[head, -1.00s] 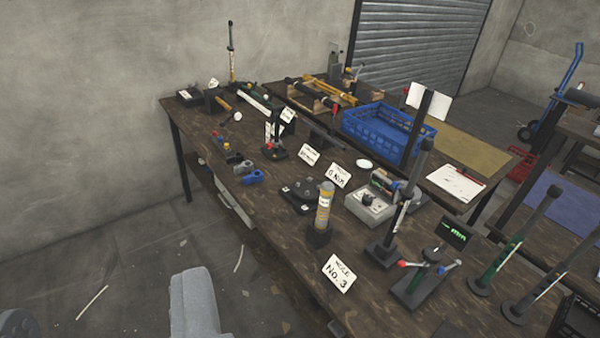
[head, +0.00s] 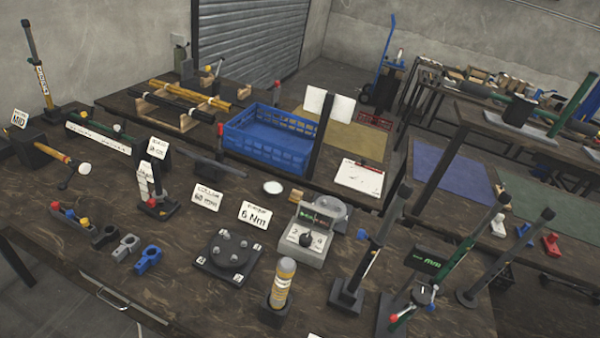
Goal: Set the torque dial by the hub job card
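The torque dial (head: 305,239) is a dark knob on the front of a light grey tester box (head: 303,256), right of the middle of the bench. Numbers ring the knob, but I cannot tell which one it points at. The box has a dark display with small green and red marks, too small to read. A white card (head: 255,214) reading "6 Nm" stands just left of the box; its small top line is unclear. A black plate with a round bolted hub (head: 231,251) lies in front of the card. My gripper is not in view.
Another card (head: 206,197) seems to read "60 mm". A yellow-banded cylinder (head: 284,283) stands in front of the box. Dark upright posts (head: 370,250) stand to its right. A blue crate (head: 268,138) and a clipboard (head: 359,178) are behind.

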